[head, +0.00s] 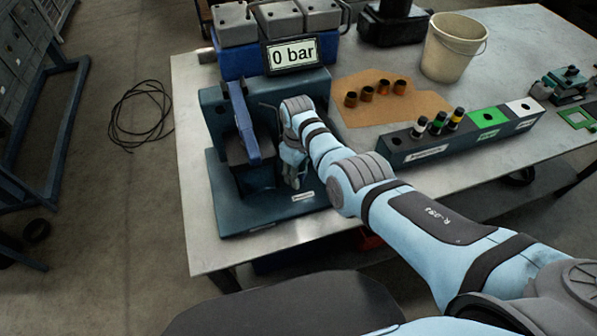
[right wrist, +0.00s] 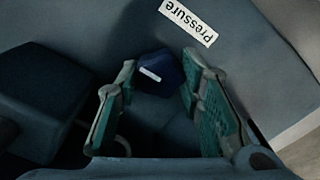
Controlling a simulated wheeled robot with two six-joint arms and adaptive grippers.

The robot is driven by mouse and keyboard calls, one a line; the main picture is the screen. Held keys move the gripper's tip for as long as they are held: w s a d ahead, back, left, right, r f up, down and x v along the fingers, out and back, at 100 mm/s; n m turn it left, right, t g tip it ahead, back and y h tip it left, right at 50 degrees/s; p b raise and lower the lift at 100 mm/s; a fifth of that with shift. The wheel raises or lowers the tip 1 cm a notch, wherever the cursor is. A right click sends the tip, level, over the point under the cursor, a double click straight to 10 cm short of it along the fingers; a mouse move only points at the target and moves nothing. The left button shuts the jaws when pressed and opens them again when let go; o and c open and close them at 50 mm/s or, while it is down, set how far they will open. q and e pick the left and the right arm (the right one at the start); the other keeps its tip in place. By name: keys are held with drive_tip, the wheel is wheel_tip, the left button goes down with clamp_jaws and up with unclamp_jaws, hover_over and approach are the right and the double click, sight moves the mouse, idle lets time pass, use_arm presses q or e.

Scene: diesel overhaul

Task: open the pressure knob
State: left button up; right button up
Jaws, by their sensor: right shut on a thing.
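The pressure knob (right wrist: 165,75) is a dark blue faceted knob with a white mark, in the right wrist view. It sits on the dark rig base just below the "Pressure" label (right wrist: 188,21). My right gripper (right wrist: 158,82) has its green-padded fingers on either side of the knob and is shut on it. In the head view my right gripper (head: 291,178) reaches down to the base plate of the rig (head: 240,205), and the knob is hidden behind it. The display (head: 293,53) above the rig reads 0 bar. My left gripper is not in view.
A blue lever (head: 239,118) stands upright on the rig, left of my right arm. Copper-coloured parts lie on a brown sheet (head: 415,107). A long holder (head: 450,140) and a white bucket (head: 453,47) stand to the right. The table's front left corner (head: 205,255) is clear.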

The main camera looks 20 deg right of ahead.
drive_tip(key=shift+a, duration=0.1)
drive_tip(key=o, duration=1.1)
drive_tip(key=shift+w, duration=0.15)
drive_tip(key=shift+o, duration=0.2)
drive_tip(key=shift+r, duration=0.3)
wheel_tip(320, 180, up, 12)
drive_tip(key=shift+f, duration=0.25)
drive_tip(key=shift+f, duration=0.1)
